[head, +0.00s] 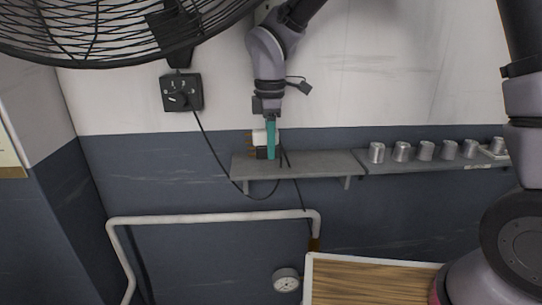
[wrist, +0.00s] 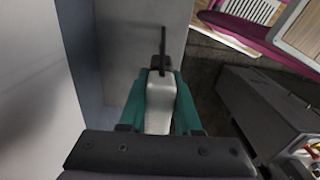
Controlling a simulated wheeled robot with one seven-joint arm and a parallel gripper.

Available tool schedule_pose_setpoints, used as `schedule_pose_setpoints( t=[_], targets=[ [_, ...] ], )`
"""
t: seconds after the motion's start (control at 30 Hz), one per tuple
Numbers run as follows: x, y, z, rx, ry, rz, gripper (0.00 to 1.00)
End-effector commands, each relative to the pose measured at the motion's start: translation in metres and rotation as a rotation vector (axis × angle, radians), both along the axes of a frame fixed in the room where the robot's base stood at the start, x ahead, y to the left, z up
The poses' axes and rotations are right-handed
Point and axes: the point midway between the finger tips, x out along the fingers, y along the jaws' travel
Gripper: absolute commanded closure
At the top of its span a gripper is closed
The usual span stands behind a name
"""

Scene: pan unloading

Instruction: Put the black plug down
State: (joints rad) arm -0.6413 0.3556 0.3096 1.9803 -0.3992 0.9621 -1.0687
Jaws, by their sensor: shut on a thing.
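My gripper (head: 271,157) points down at the wall shelf (head: 318,166), its teal fingers shut around a plug. In the wrist view the plug (wrist: 160,100) looks pale grey, held between the teal fingers of my gripper (wrist: 160,78), with a thin dark cord or stem running out beyond it. In the head view a white part (head: 258,136) and a dark part (head: 261,153) with brownish prongs show just left of the fingers, low over the shelf's left end. The fingers partly hide them. I cannot tell whether the plug touches the shelf.
A black wall box (head: 181,93) has a cable (head: 210,148) looping down and up to the shelf. Several metal cups (head: 401,152) stand on the shelf to the right. A fan cage (head: 110,30) hangs at upper left. A white pipe (head: 215,218) and gauge (head: 286,279) are below.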

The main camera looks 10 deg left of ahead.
Motion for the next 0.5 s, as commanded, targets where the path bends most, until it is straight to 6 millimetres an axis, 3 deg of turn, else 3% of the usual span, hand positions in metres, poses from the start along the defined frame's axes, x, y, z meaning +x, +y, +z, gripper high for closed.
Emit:
schedule_pose_setpoints(
  t=[0.2,0.5],
  targets=[
    [0.000,-0.001,-0.028,-0.003,0.002,-0.001,1.00],
    [0.000,0.000,-0.031,-0.001,0.001,-0.001,1.00]
  ],
)
